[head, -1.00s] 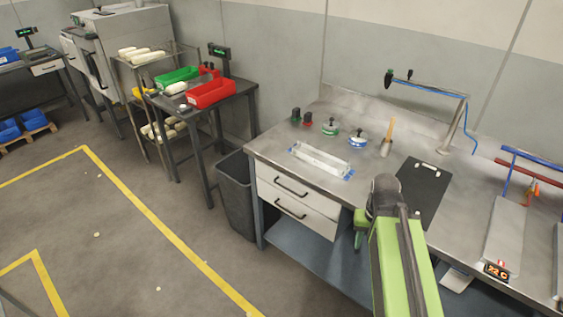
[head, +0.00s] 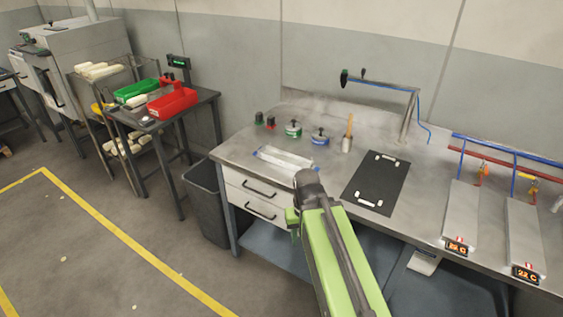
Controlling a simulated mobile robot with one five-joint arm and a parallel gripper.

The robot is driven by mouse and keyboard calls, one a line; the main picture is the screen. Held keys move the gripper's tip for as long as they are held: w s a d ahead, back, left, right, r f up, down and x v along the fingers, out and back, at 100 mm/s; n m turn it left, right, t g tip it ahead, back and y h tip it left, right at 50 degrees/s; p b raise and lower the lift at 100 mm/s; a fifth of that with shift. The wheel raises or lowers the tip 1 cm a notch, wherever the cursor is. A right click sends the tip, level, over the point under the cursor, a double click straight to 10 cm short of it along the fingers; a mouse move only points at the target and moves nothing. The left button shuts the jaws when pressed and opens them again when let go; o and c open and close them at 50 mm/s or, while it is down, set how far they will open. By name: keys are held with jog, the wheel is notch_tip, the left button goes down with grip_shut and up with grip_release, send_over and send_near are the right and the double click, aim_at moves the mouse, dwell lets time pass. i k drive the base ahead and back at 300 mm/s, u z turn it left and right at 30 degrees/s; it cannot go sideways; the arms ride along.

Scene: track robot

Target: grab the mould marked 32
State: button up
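No mark reading 32 can be made out on anything in view. A long, pale, clear-looking block or tray (head: 285,159) with blue ends lies on the steel bench (head: 235,150), near its left front edge; I cannot tell if it is a mould. Two grey slabs (head: 461,212) (head: 524,235) lie at the right of the bench. Each has a small lit display at its front end; the right one seems to read 22 C. My green arm reaches up from the bottom, in front of the bench. Its gripper fingers do not show.
A black board (head: 377,184) with white clips lies mid-bench, beside a brush (head: 348,133). Two round lidded tins (head: 293,129) (head: 320,137) stand behind the clear block. A dark bin (head: 207,200) stands left of the drawers. Red (head: 172,102) and green trays (head: 136,91) sit on a side table. Open floor lies at left.

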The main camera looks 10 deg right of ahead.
aim_at(294, 162)
jog(key=u, duration=0.4)
jog(key=i, duration=0.9)
jog(key=u, duration=1.25)
